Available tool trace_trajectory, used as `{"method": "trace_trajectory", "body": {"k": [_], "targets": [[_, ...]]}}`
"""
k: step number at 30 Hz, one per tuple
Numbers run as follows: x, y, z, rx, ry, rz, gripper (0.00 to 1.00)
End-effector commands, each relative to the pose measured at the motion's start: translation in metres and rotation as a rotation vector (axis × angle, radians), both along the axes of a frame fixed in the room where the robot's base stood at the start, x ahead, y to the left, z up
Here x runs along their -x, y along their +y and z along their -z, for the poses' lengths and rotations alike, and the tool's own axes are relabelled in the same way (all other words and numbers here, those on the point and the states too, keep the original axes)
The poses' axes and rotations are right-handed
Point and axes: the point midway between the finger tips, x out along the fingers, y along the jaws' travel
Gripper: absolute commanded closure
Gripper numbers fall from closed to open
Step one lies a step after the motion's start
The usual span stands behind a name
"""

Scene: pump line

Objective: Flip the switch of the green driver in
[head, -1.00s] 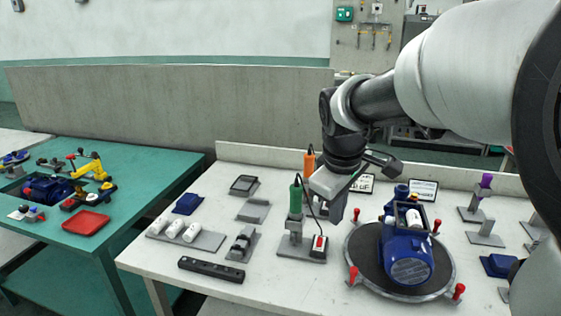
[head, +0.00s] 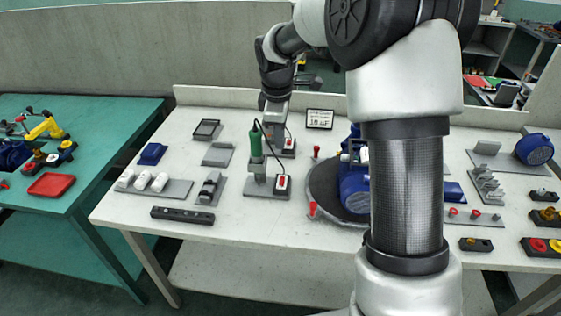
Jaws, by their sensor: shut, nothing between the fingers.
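The green driver (head: 255,146) stands upright in a grey stand near the middle of the white table. A cable arches from its top to the switch box (head: 283,187) on the right of the stand's base. The box has a white face with a red switch on it. The switch's position is too small to tell. My gripper (head: 275,122) points down, shut and empty, behind and slightly right of the green driver, apart from the switch box. It hides the orange driver at the rear stand, whose own red switch (head: 290,142) shows to the right.
A blue pump (head: 353,188) sits on a round turntable right of the driver, partly behind my arm. A label sign (head: 320,119) stands at the back. A dark bar (head: 182,215) and a grey rack of white cylinders (head: 178,191) lie left.

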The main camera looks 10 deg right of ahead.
Motion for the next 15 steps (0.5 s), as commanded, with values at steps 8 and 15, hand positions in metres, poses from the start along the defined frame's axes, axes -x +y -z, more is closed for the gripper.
{"method": "trace_trajectory", "body": {"k": [8,15], "targets": [[-0.007,-0.002,0.044,-0.001,0.005,0.001,1.0],[-0.016,-0.005,0.095,0.0,0.003,0.0,1.0]]}}
